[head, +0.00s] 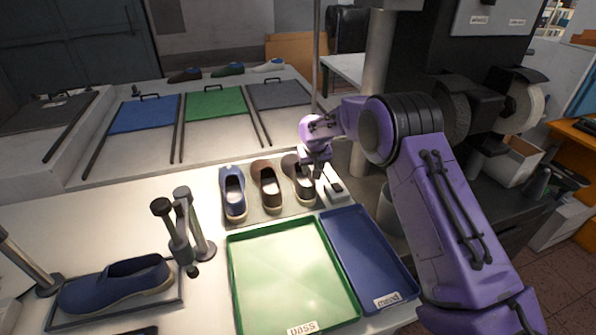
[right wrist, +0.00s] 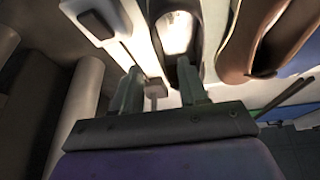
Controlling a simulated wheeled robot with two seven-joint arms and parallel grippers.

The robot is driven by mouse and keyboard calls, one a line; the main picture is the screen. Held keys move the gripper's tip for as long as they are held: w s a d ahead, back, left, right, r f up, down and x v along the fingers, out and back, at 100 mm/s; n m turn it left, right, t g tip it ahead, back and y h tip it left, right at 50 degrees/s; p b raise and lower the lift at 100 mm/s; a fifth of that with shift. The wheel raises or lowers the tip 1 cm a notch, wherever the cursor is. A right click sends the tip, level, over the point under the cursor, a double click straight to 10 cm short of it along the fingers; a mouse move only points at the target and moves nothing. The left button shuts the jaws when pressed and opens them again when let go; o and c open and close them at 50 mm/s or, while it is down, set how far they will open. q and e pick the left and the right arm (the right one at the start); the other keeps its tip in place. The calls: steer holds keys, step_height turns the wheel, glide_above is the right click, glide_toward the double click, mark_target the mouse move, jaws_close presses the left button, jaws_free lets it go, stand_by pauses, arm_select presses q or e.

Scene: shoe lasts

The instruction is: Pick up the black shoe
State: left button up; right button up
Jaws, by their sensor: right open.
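In the right wrist view, the open fingers (right wrist: 160,88) are spread and empty. The black shoe (right wrist: 176,72) shows just beyond them, mostly ahead of the right finger, with its pale inside visible. I cannot tell whether a finger touches it. My left gripper is not in view.
A brown shoe (head: 267,187) and blue shoe (head: 233,193) stand left of it. A green tray (head: 290,270) and blue tray (head: 368,258) lie in front. A clamp stand (head: 180,240) and another blue shoe (head: 115,284) are left.

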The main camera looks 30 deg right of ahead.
mark_target(310, 174)
steer(key=p+x, duration=0.1)
steer(key=x, duration=0.1)
steer(key=p+x, duration=0.1)
steer(key=x, duration=0.1)
steer(key=shift+w+a+f, duration=0.15)
steer(key=shift+w+f, duration=0.15)
steer(key=shift+w, duration=0.1)
steer(key=shift+f, duration=0.4)
steer(key=shift+c, duration=0.5)
steer(key=shift+w+r, duration=0.1)
jaws_close()
